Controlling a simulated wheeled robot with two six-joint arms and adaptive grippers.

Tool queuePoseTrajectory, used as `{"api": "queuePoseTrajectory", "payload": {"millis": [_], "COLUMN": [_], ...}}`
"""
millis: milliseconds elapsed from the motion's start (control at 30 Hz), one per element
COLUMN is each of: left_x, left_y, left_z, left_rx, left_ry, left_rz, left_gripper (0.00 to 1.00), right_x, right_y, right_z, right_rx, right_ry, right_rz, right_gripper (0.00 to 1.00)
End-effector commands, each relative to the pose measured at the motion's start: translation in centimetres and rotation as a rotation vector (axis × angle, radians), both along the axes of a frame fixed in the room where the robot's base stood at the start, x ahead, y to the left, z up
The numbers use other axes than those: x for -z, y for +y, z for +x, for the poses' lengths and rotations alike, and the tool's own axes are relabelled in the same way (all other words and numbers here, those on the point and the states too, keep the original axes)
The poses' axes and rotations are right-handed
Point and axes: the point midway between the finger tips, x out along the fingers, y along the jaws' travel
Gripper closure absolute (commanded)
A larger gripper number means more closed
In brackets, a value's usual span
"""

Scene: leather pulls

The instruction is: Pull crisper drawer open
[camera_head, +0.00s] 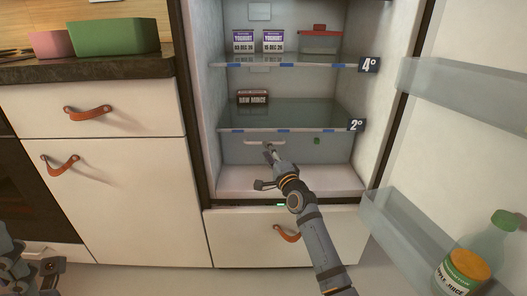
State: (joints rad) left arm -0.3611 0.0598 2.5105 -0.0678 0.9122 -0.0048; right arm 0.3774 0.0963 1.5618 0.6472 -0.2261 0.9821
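The crisper drawer (235,150) is a pale see-through front at the bottom of the open fridge, below the lower glass shelf. A light handle bar (252,142) runs along its upper part. My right gripper (268,152) reaches in from below, with its tip at the handle's right part. Whether it touches or grips the bar I cannot tell. The fingers are small and partly overlap, so their opening is unclear. My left gripper (22,268) is partly in view at the bottom left corner, far from the drawer.
The lower shelf (300,115) holds a raw mince pack (253,97). Yoghurt cartons (258,41) and a red-lidded box (320,40) stand above. The open fridge door (460,140), with bins and bottles, is at right. A white drawer front (240,240) with a leather pull lies below.

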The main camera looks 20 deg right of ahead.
Motion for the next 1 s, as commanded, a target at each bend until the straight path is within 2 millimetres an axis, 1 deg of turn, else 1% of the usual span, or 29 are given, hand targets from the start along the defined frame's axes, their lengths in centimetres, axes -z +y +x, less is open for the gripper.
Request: {"api": "queuePoseTrajectory", "payload": {"millis": [33,100,200,333,567,800,1000], "left_x": [1.1,1.6,2.1,2.3,2.2,2.2,2.2], "left_y": [0.0,-0.1,-0.2,-0.3,-0.3,-0.3,-0.3], "left_z": [0.0,0.1,0.1,0.2,0.2,0.2,0.1], "left_rx": [-0.001,-0.004,-0.006,-0.008,-0.009,-0.008,-0.008], "left_ry": [0.002,0.004,0.006,0.006,0.006,0.006,0.006], "left_rz": [0.002,0.005,0.009,0.012,0.014,0.012,0.012], "left_gripper": [0.60,0.60,0.60,0.60,0.60,0.60,0.60], "right_x": [0.2,0.0,-0.3,-0.6,-0.7,-0.7,-0.7], "right_y": [0.1,0.3,0.4,0.5,0.5,0.5,0.5], "right_z": [1.0,2.2,3.3,3.9,3.9,3.9,3.9], "right_rx": [0.000,0.000,0.000,0.000,0.000,0.000,0.000], "right_ry": [-0.002,-0.003,-0.001,0.000,0.000,0.000,0.001], "right_rz": [0.001,0.000,0.000,-0.001,-0.001,-0.001,-0.001], "right_gripper": [0.66,0.66,0.66,0.66,0.66,0.99,1.00]}}
